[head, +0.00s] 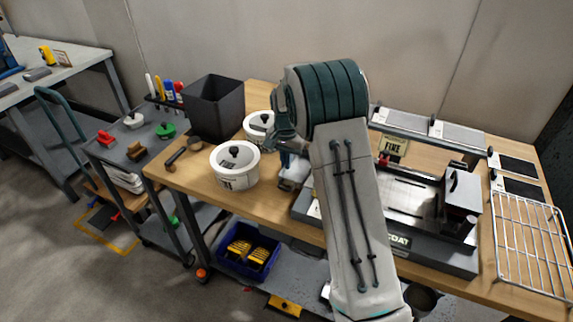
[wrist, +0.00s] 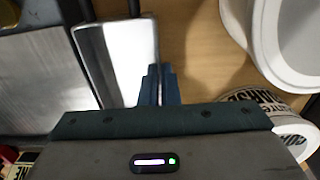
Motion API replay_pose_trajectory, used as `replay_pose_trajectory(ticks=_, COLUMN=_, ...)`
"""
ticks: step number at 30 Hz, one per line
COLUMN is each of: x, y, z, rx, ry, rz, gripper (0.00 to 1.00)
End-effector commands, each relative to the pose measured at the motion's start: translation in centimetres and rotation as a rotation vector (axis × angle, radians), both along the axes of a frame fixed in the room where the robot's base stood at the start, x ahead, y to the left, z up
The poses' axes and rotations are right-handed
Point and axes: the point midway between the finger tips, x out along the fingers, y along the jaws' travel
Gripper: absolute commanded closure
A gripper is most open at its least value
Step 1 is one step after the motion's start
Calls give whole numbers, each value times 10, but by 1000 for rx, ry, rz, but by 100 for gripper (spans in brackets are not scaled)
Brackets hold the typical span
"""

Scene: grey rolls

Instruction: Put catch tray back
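The catch tray looks to be the shiny shallow metal tray with rounded corners (wrist: 118,50) in the wrist view. In the head view a small pale part of it (head: 296,166) shows left of my forearm, beside the coating machine (head: 432,247). My gripper (wrist: 161,88) points down at the tray's right edge. Its two blue fingers are close together, and the tray's rim runs in between them. The fingertips' grip is partly hidden. In the head view my arm covers the gripper and much of the tray. I cannot tell whether the tray touches the table.
White tubs (head: 234,165) stand left of my gripper in the head view, close to it on the right in the wrist view (wrist: 290,40). A black bin (head: 213,106) stands behind them. A wire rack (head: 528,240) lies at the right. Bare wood shows at the table's front left.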

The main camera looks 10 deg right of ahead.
Motion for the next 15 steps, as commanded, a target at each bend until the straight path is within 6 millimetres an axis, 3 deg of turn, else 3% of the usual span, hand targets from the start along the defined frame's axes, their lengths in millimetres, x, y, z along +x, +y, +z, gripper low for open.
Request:
replay_pose_trajectory(ticks=3, x=0, y=0, z=-16, rx=0, ry=2, rz=0, gripper=100)
replay_pose_trajectory(ticks=14, x=0, y=0, z=-21, rx=-1, ry=1, rz=0, gripper=100)
replay_pose_trajectory(ticks=15, x=0, y=0, z=-20, rx=-1, ry=1, rz=0, gripper=87)
